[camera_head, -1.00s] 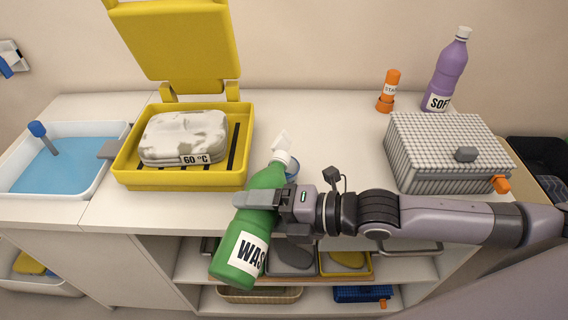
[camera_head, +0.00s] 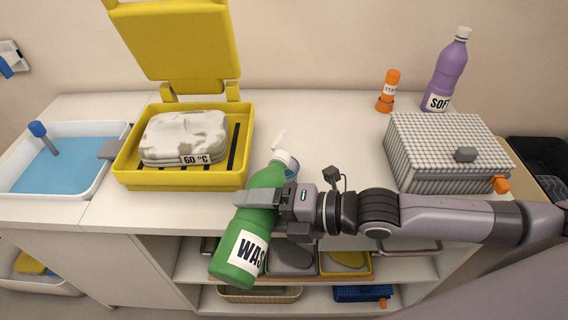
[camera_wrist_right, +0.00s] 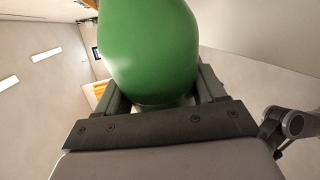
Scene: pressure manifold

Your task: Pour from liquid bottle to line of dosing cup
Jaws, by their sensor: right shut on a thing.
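The green liquid bottle (camera_head: 240,257), labelled "WAS...", is tilted with its white neck up and to the right, over the front part of the counter. My right gripper (camera_head: 262,198) is shut around its middle. In the right wrist view the green bottle (camera_wrist_right: 150,45) fills the space between the fingers of the right gripper (camera_wrist_right: 160,95). The dosing cup (camera_head: 292,168), small and bluish, is just right of the neck, partly hidden by the bottle. Its line and level cannot be made out. My left gripper is not in view.
A yellow open-lidded box (camera_head: 180,185) with a folded cloth bundle marked 60 °C stands to the left. A basin of blue liquid (camera_head: 60,165) is at far left.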

